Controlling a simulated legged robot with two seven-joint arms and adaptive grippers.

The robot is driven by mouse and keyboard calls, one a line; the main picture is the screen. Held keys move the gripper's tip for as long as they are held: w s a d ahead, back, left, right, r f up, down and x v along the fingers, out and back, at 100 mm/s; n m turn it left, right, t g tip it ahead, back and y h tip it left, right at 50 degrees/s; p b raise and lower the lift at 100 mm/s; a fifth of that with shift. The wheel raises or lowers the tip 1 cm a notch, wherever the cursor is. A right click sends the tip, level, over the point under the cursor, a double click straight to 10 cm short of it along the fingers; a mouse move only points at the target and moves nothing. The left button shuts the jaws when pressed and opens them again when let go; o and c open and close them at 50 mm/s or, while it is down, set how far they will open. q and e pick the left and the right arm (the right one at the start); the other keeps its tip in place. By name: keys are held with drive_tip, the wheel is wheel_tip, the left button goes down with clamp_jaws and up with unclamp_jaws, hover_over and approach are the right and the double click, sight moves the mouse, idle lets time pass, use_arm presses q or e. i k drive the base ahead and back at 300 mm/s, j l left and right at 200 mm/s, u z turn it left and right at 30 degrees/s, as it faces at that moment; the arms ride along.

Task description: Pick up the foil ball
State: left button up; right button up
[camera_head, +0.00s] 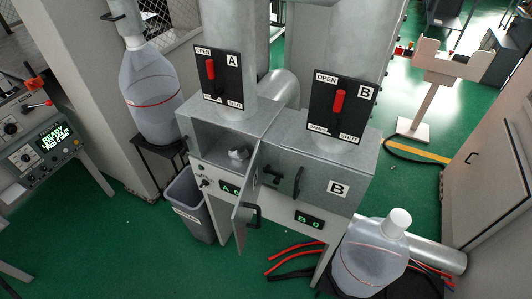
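The foil ball (238,154) is a small, crumpled, silvery lump. It sits inside the open compartment under pipe A, on the left of the grey metal cabinet (318,156). The compartment door (247,196) hangs open toward the front, with a dark handle on it. Neither of my grippers shows in the head view.
Compartment B (311,184) is closed. Lever panels A (217,76) and B (342,107) are on the pipes above. A large clear bottle (152,92) stands left, another (370,258) front right. A grey bin (189,204) stands below. Red and black cables lie on the green floor.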

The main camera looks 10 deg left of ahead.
sight(239, 154)
drive_tip(key=j+z, duration=0.15)
drive_tip(key=z, duration=0.3)
drive_tip(key=i+j+z, duration=0.1)
drive_tip(key=z, duration=0.4)
drive_tip(key=j+z, duration=0.3)
drive_tip(key=z, duration=0.15)
drive_tip(key=k+j+z, duration=0.1)
drive_tip(key=z, duration=0.35)
drive_tip(key=j+z, duration=0.25)
drive_tip(key=z, duration=0.25)
drive_tip(key=k+l, duration=0.05)
